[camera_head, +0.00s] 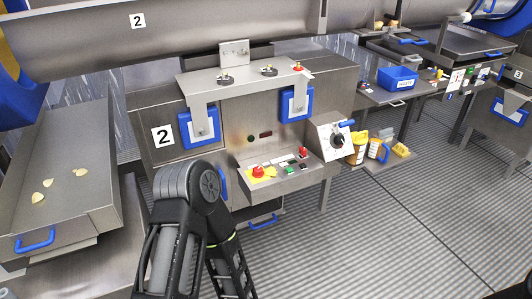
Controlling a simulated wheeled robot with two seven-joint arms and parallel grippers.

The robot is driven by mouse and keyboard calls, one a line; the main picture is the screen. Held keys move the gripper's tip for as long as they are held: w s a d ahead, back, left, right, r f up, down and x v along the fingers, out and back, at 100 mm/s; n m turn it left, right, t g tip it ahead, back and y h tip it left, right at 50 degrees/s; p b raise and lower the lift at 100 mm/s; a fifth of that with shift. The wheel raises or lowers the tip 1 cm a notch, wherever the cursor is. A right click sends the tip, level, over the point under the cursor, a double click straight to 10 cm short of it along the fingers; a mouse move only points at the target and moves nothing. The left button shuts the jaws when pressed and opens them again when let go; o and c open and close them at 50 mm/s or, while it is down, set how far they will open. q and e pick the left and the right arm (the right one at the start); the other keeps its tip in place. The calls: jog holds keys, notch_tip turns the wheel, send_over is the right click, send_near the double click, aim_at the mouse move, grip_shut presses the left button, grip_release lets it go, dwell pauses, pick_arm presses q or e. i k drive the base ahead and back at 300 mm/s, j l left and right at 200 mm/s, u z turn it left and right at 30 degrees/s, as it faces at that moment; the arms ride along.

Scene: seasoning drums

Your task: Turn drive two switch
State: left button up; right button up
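The machine marked 2 (163,137) stands in the middle, a grey metal cabinet. On its right side is a metal switch box (322,128) with a round black rotary knob (337,141) and a blue handle (347,123) beside it. I cannot read any label on it. A sloped control panel (300,176) juts from the cabinet front with a red emergency button on yellow (258,171), small buttons and another red knob (303,152). One black arm of mine is bent at the lower middle, in front of the cabinet and apart from the switch box. Neither gripper shows.
A metal tray (95,150) with several chips and a blue handle (35,240) is at left. A blue bin (397,78) sits on a table behind. The ribbed floor (420,210) at right is clear.

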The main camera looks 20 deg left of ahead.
aim_at(258, 172)
jog(key=i+j+z, duration=0.25)
jog(key=i+j, duration=0.6)
jog(key=j, duration=0.1)
